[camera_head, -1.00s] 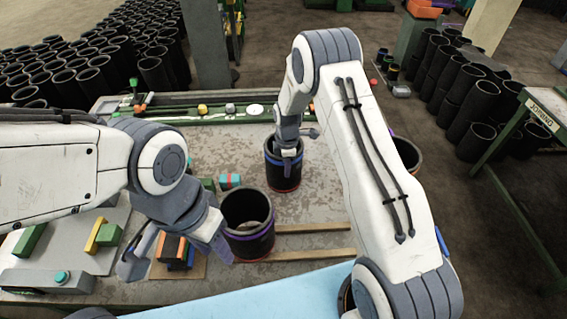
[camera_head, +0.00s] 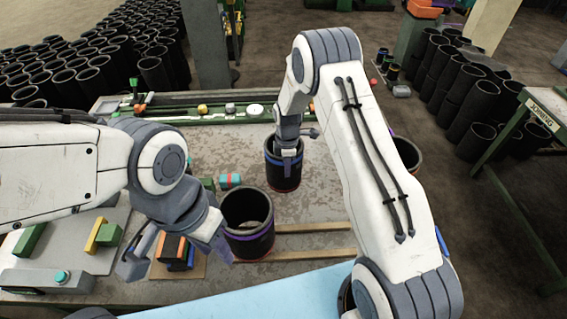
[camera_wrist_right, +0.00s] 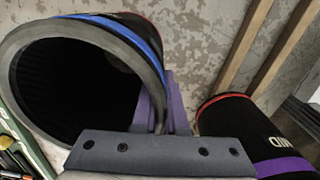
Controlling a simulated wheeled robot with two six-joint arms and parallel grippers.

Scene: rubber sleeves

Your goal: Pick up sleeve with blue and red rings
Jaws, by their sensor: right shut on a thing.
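The black sleeve with a blue ring near its top and a red ring near its bottom (camera_head: 273,172) stands upright on the table in the head view. It also fills the left of the right wrist view (camera_wrist_right: 120,85). My right gripper (camera_head: 288,157) is shut on its near wall, with a finger against the outside. My left gripper (camera_head: 178,256) is open and empty, low over the table on the left, apart from that sleeve.
A second black sleeve with purple and red rings (camera_head: 246,222) stands closer to me, beside my left gripper. Wooden strips (camera_head: 310,228) lie right of it. Colored blocks (camera_head: 173,247) sit near my left gripper. Another sleeve (camera_head: 408,152) is partly hidden behind my right arm.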

